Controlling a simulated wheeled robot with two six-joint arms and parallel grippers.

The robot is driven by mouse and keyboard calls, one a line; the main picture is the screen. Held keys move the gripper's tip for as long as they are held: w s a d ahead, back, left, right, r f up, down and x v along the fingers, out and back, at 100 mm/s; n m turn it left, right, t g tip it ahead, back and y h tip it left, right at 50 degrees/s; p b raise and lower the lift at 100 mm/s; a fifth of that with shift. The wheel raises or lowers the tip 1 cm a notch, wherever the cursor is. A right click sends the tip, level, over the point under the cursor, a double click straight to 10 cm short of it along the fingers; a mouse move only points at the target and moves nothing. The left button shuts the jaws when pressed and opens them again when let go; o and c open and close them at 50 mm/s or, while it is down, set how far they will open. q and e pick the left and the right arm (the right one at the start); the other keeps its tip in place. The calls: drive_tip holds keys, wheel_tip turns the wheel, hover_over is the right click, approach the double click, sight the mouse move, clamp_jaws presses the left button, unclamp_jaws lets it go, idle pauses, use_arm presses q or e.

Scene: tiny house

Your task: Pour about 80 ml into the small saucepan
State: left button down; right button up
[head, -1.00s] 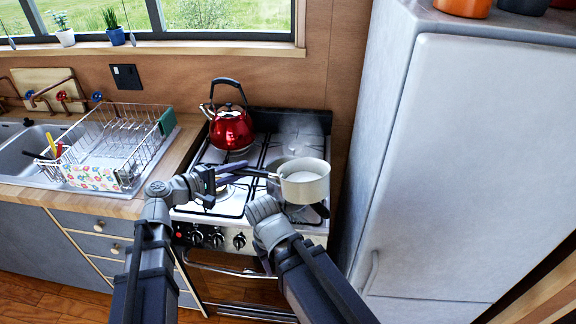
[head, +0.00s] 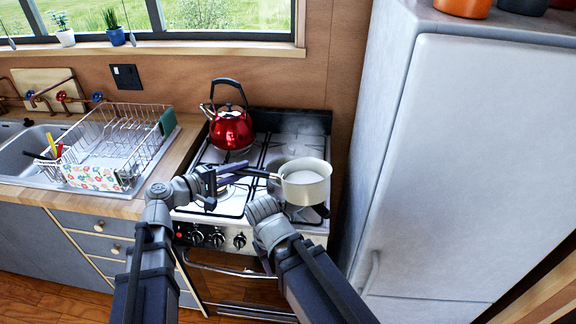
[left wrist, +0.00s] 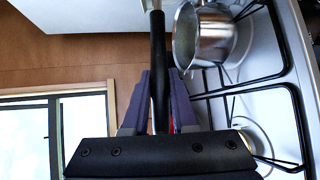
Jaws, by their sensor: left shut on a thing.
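A light-coloured saucepan (head: 306,193) with pale contents is held over the right side of the stove. My left gripper (head: 232,176) is shut on its dark handle, which also shows running between the fingers (left wrist: 158,125) in the left wrist view. A steel saucepan (left wrist: 216,38) stands on the stove in the left wrist view, beside the held handle. In the head view it is mostly hidden behind and below the held pan. I cannot tell its contents or how far the held pan is tilted. The right arm's grey wrist shows near the stove front; its fingertips are hidden.
A red kettle (head: 231,128) stands on the back left of the gas stove (head: 237,205). A dish rack (head: 125,145) and sink are to the left. A tall grey fridge (head: 455,165) closes off the right side. The stove's front-left burner area is partly free.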

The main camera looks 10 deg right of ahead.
use_arm(q)
drive_tip(key=shift+s+d+r+m+t+h+p, duration=0.15)
drive_tip(key=shift+s+d+r+m+t, duration=0.15)
drive_tip(key=shift+s+r+m, duration=0.55)
drive_tip(key=shift+s+d+r+m+t+h+p, duration=0.15)
drive_tip(key=shift+s+r+m+t, duration=0.4)
drive_tip(key=shift+s, duration=0.5)
use_arm(e)
drive_tip(key=shift+s+a+r, duration=0.4)
drive_tip(key=shift+a, duration=0.15)
use_arm(q)
drive_tip(key=shift+r+g, duration=0.1)
drive_tip(key=shift+g, duration=0.15)
